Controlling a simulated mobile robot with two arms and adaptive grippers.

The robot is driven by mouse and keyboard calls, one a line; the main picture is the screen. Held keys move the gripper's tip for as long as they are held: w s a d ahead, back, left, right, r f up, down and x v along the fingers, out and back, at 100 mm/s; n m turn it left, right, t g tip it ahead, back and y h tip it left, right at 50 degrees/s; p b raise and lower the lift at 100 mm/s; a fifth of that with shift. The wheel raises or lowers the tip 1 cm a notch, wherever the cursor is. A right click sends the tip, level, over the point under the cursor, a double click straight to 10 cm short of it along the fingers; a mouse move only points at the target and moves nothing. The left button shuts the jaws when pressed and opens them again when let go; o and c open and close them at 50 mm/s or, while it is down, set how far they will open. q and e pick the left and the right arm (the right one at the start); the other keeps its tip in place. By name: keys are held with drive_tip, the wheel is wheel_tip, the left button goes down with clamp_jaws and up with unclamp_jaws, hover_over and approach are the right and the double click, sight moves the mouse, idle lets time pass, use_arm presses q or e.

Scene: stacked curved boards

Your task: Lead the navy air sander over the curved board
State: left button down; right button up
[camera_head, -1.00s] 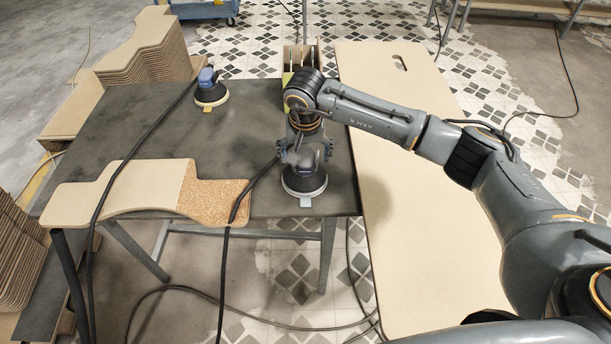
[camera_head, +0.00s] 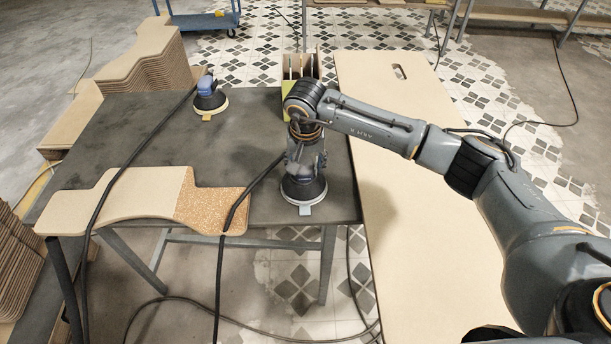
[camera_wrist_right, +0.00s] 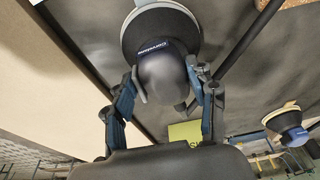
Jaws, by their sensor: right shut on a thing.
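The navy air sander (camera_head: 303,188) has a dark rounded body and a round pad, and is at the table's front right, right of the curved board. My right gripper (camera_head: 304,160) is above it and shut on its body. In the right wrist view the fingers (camera_wrist_right: 167,85) stand either side of the navy body (camera_wrist_right: 162,72). I cannot tell whether the pad touches the table. The curved board (camera_head: 145,192) lies along the table's front left edge, plain tan at left and speckled brown at right. My left gripper is out of view.
A second, brighter blue sander (camera_head: 209,97) stands at the table's back. Black hoses cross the board and hang off the front. A divided box (camera_head: 300,68) is at the back right of the dark table (camera_head: 255,120). A large flat board (camera_head: 400,200) is at right, stacked boards (camera_head: 140,65) at left.

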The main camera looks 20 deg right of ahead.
drive_tip(key=shift+w+a+r+p, duration=0.1)
drive_tip(key=shift+a+r+p, duration=0.1)
drive_tip(key=shift+r, duration=0.25)
drive_tip(key=shift+w+a+r+p, duration=0.1)
drive_tip(key=shift+a+r+p, duration=0.1)
drive_tip(key=shift+r, duration=0.2)
drive_tip(key=shift+c, duration=0.3)
drive_tip(key=shift+w+d+p+v, duration=0.15)
drive_tip(key=shift+p+v, duration=0.2)
drive_tip(key=shift+v, duration=0.45)
drive_tip(key=shift+w+d+p+v, duration=0.15)
drive_tip(key=shift+p+v, duration=0.2)
drive_tip(key=shift+v, duration=0.45)
drive_tip(key=shift+s+a+r, duration=0.1)
drive_tip(key=shift+a, duration=0.05)
drive_tip(key=a+r+b, duration=0.2)
drive_tip(key=a+r, duration=0.1)
drive_tip(key=a, duration=1.2)
drive_tip(key=a+r+n+b, duration=0.1)
drive_tip(key=a+r, duration=0.1)
drive_tip(key=a, duration=1.2)
drive_tip(key=shift+a+r+n+y+b, duration=0.3)
drive_tip(key=shift+a+r+y+b, duration=0.1)
drive_tip(key=shift+w+f+b, duration=0.2)
drive_tip(key=shift+f+b, duration=2.6)
drive_tip(key=shift+f, duration=1.2)
drive_tip(key=shift+c, duration=0.3)
drive_tip(key=shift+f+b, duration=0.3)
drive_tip(key=shift+f, duration=0.05)
